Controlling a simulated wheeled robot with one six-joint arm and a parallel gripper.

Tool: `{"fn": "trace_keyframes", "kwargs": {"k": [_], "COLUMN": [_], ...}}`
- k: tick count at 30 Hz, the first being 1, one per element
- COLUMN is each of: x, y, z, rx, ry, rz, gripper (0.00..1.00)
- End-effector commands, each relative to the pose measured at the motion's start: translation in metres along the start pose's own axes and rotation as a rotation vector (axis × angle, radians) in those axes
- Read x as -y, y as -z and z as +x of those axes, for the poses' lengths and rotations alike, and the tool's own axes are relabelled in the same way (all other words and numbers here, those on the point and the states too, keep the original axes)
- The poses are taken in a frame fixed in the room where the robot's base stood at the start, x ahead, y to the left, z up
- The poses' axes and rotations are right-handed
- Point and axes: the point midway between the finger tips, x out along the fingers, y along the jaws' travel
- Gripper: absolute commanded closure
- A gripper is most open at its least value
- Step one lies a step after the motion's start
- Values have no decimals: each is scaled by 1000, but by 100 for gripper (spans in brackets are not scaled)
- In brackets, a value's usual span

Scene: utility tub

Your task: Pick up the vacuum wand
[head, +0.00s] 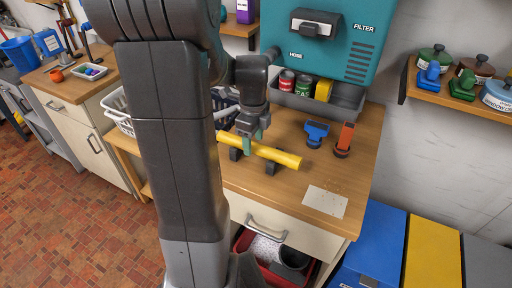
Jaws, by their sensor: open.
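A yellow tube (280,155), which looks like the vacuum wand, lies across two dark supports (271,167) on the wooden worktop. Its left part runs behind my arm. My gripper (249,146) points down over the tube left of its visible middle, with its teal fingertips at the tube. The gripper is open. I cannot tell whether the fingers touch the tube or straddle it fully.
A blue attachment (316,132) and an orange-and-black one (344,139) stand behind the wand. A grey bin (330,106) with cans sits under the teal machine (335,50). A pale sheet (325,201) lies front right. The drawer (267,262) below is open.

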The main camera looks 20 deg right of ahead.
Motion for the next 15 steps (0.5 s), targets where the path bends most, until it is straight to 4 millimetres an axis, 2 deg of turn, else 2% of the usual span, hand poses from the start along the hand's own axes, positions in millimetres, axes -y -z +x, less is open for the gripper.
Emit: {"fn": "trace_keyframes", "kwargs": {"k": [3, 10, 11, 15], "x": [0, 0, 0, 0], "y": [0, 0, 0, 0], "z": [10, 11, 11, 11], "rx": [0, 0, 0, 0], "ry": [-1, 0, 0, 0], "rz": [0, 0, 0, 0], "gripper": [44, 44, 48, 76]}}
